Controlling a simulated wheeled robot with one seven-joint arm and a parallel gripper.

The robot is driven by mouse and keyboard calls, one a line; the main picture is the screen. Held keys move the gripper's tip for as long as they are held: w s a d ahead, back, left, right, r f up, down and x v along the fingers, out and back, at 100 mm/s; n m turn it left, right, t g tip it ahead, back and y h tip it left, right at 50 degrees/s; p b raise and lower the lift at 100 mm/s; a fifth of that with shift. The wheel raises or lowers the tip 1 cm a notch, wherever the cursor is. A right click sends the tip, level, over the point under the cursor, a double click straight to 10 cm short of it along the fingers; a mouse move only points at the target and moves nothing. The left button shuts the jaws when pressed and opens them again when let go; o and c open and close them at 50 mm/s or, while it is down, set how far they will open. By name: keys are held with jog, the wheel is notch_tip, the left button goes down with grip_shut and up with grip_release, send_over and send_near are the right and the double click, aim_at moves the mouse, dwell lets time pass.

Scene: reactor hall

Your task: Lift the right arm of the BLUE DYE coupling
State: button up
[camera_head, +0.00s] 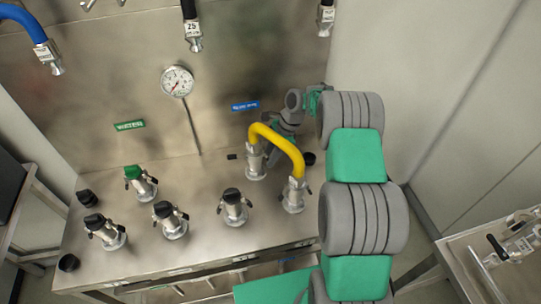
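A blue label (245,106) is on the back panel; its small text is hard to read. Below it, a metal coupling (256,166) stands on the steel bench top. A yellow hose (277,137) arches from it to a second metal coupling (293,197) at the front right. My gripper (268,140) reaches in from the right, behind the hose and close to the upper right side of the coupling below the label. The hose partly hides its fingers. I cannot tell whether it touches the coupling's right arm, which is not clearly visible.
Several black- or green-capped fittings stand left on the bench, including one (234,206) near the couplings. A green label (129,125) and a gauge (177,82) are on the panel. Hose ends (193,36) hang above. A side table (500,262) stands at lower right.

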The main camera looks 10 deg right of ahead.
grip_shut()
dwell(0.4)
jog(key=h+b, duration=0.2)
jog(key=shift+d+r+h+b, duration=0.1)
jog(key=shift+r+h+b, duration=0.05)
jog(key=shift+h+b, duration=0.2)
jog(key=shift+d+r+h+b, duration=0.3)
jog(key=shift+r+h+b, duration=0.2)
jog(key=shift+h, duration=0.35)
jog(key=shift+o, duration=0.9)
grip_release()
jog(key=shift+p, duration=0.35)
